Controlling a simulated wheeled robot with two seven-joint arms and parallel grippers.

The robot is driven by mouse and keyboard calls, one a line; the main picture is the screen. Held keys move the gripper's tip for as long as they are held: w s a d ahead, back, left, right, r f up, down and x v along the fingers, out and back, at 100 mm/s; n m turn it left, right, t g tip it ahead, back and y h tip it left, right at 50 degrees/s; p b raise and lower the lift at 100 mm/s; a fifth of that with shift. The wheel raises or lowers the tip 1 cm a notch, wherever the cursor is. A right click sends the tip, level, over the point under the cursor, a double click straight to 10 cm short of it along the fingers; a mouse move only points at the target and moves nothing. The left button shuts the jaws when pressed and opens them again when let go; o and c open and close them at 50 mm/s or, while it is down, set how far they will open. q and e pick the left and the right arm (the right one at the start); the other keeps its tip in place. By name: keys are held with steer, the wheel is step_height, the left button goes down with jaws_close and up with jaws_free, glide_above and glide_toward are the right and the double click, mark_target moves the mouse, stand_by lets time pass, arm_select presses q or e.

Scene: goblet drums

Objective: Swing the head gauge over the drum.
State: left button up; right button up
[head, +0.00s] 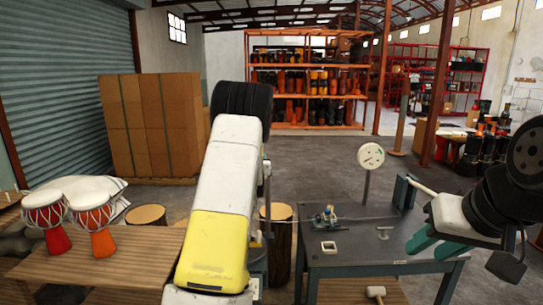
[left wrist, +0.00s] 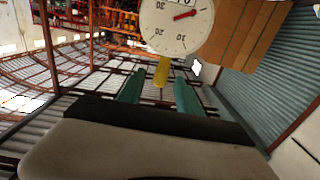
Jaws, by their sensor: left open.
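A round white gauge dial with a red needle (left wrist: 178,22) fills the top of the left wrist view, its numbers upside down. A yellow piece (left wrist: 161,72) below it lies in line with the gap between the teal fingers of my left gripper (left wrist: 158,92), which are apart; I cannot tell whether they touch it. My left arm hides this gripper in the head view. There, a white dial on a post (head: 371,156) stands at the grey table; I cannot tell if it is the same dial. My right gripper (head: 425,255) is open and empty.
The grey table (head: 375,250) bears a small blue tool (head: 326,216), a pale square piece (head: 329,247) and a teal upright (head: 403,193) with a pale rod. A wooden bench (head: 110,258) is at left. Log stools (head: 147,214) and stacked boxes (head: 152,125) stand behind.

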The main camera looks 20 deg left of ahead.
arm_select(q)
steer(key=shift+v, duration=1)
steer(key=shift+s, duration=0.1)
steer(key=c, duration=0.6)
steer(key=shift+s+f+m, duration=0.2)
steer(key=shift+s+m, duration=0.1)
steer(key=shift+m, duration=0.5)
jaws_close()
steer(key=s+d+m+h, duration=0.5)
steer(key=s+m, duration=0.3)
steer(key=m, duration=1.1)
steer(key=w+a, duration=0.4)
steer(key=w, duration=0.6)
steer(key=shift+t, duration=0.3)
